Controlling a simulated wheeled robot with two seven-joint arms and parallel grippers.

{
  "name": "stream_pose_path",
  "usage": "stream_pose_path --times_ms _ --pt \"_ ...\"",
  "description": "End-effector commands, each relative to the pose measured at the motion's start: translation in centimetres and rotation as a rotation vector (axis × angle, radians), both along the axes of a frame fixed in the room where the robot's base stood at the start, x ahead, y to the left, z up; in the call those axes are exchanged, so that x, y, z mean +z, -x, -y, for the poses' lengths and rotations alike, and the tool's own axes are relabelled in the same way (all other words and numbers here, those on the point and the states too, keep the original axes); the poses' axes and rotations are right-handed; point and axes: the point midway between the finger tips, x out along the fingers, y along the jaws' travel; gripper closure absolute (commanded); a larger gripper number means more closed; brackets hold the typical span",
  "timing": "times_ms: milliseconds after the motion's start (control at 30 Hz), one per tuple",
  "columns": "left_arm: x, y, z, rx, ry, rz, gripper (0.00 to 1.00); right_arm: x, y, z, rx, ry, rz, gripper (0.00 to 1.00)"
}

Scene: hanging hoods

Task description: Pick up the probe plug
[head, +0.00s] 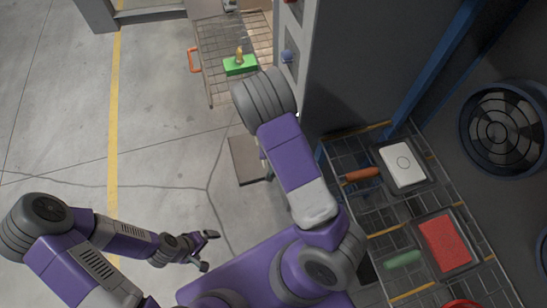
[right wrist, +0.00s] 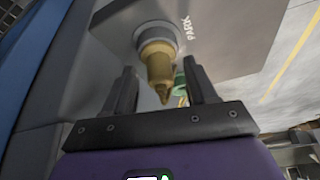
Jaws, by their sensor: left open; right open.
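A brass-coloured plug (right wrist: 158,65), which looks like the probe plug, sticks out of a collar on a grey panel marked PARK (right wrist: 180,30) in the right wrist view. My right gripper (right wrist: 162,85) is open, with one dark finger on each side of the plug; I cannot tell whether either finger touches it. In the head view my right arm hides this gripper and the plug. My left gripper (head: 207,250) is open and empty over the floor at the lower left.
A wire cart (head: 212,75) with an orange handle holds a green block (head: 240,65) with a small brass piece. A wire rack (head: 375,210) at right holds a white-topped item (head: 403,165) and a red-topped item (head: 445,242). A grey cabinet (head: 345,60) stands beside my right arm.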

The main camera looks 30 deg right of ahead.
Motion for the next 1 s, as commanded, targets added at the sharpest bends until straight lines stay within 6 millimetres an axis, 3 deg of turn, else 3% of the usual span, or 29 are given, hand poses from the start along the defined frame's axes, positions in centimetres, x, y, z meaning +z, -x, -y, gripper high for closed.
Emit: stream_pose_path --times_ms 233,600,1000 --pt "0.02 -0.02 0.01 0.0 0.0 0.0 0.0 -0.1 -0.09 0.0 0.0 -0.001 0.0 0.43" --pt "0.02 -0.03 0.0 0.0 0.0 0.001 0.0 -0.09 -0.06 0.01 0.0 0.0 0.0 1.0" --pt "0.21 -0.02 0.0 0.0 0.0 0.001 0.0 0.48 -0.11 0.02 -0.001 -0.001 0.002 1.0"
